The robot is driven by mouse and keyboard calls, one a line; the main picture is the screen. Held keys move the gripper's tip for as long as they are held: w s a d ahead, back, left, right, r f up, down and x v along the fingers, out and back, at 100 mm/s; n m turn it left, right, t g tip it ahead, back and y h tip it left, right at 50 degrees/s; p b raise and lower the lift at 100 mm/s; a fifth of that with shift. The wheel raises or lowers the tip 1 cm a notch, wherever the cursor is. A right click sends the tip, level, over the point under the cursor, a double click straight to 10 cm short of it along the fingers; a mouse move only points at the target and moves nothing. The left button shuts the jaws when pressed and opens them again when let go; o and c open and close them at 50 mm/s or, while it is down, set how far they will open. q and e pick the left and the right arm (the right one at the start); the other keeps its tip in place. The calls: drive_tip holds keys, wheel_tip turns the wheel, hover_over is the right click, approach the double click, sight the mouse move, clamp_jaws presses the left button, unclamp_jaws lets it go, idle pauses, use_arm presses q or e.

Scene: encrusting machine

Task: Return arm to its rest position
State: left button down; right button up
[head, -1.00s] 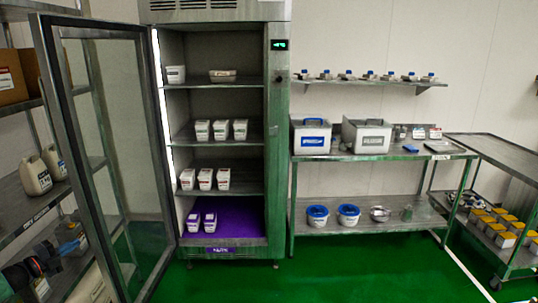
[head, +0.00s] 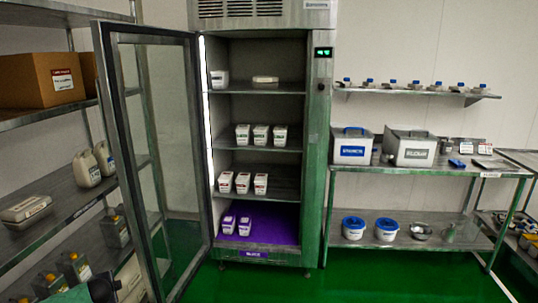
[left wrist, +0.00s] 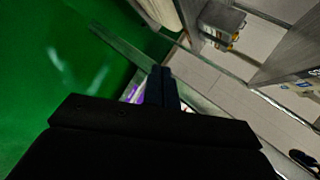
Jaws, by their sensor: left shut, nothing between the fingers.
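My left gripper (left wrist: 165,88) shows in the left wrist view with its dark fingers together and nothing between them. It points over the green floor towards metal framing, with a small purple patch just left of the fingertips. In the head view only a dark part of my left arm shows at the bottom left edge, in front of the left shelving; the fingers cannot be made out there. My right gripper is in neither view.
The cabinet's glass door (head: 150,150) stands open close to my left arm. The cabinet (head: 258,100) holds white tubs on several shelves. Left shelving (head: 50,230) carries jugs and a box. A steel table (head: 430,172) stands right. Green floor (head: 300,285) is clear in front.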

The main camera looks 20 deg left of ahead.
use_arm(q)
drive_tip(key=s+d+f+n+g, duration=0.1)
drive_tip(key=s+d+f+g, duration=0.1)
drive_tip(key=s+d+f, duration=0.5)
drive_tip(key=s+d+n+g+h, duration=0.15)
drive_tip(key=s+d, duration=0.35)
drive_tip(key=d, duration=0.7)
drive_tip(key=s+d+f+n+g+y, duration=0.1)
drive_tip(key=s+d+f+n+g, duration=0.1)
drive_tip(key=s+d+f, duration=0.5)
drive_tip(key=s+d+r+h, duration=0.2)
drive_tip(key=d, duration=1)
drive_tip(key=s+d+r+n+h, duration=0.1)
drive_tip(key=s+d+h, duration=0.1)
drive_tip(key=d, duration=1.1)
drive_tip(key=s+d+r+n+h, duration=0.1)
drive_tip(key=s+d+r+h, duration=0.1)
drive_tip(key=d, duration=1.1)
drive_tip(key=shift+s+d+r+g+h, duration=0.15)
drive_tip(key=shift+s+r+g+h, duration=0.2)
drive_tip(key=shift+s+h, duration=0.25)
drive_tip(key=shift+f, duration=0.1)
drive_tip(key=shift+w, duration=0.15)
